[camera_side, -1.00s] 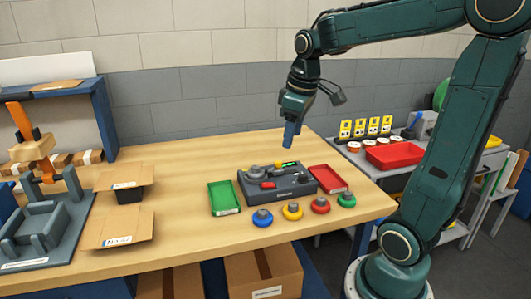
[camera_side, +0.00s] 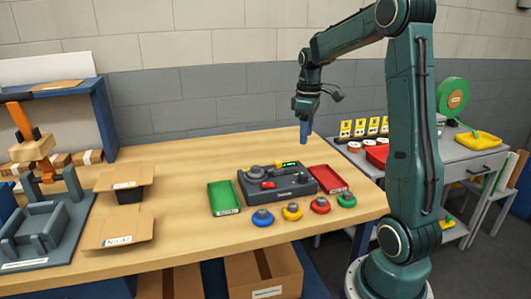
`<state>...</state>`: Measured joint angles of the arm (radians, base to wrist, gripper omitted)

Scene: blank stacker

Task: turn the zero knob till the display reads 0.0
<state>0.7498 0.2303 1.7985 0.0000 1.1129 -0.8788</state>
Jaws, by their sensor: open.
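The dark grey device (camera_side: 278,184) sits on the wooden bench between a green tray and a red tray. Its small display (camera_side: 289,164) glows green at the back; the reading is too small to make out. A red part (camera_side: 268,185) shows at its front, and a round grey part (camera_side: 254,171) sits at its left. I cannot tell which part is the zero knob. My gripper (camera_side: 304,140) points down, above and behind the device's right side, apart from it. It is open with nothing seen in it.
The green tray (camera_side: 212,197) and red tray (camera_side: 341,181) flank the device. Several coloured round pieces, such as the blue one (camera_side: 262,218), stand along the front edge. Cardboard boxes (camera_side: 127,228) and a grey fixture (camera_side: 40,222) are at left. The bench behind the device is clear.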

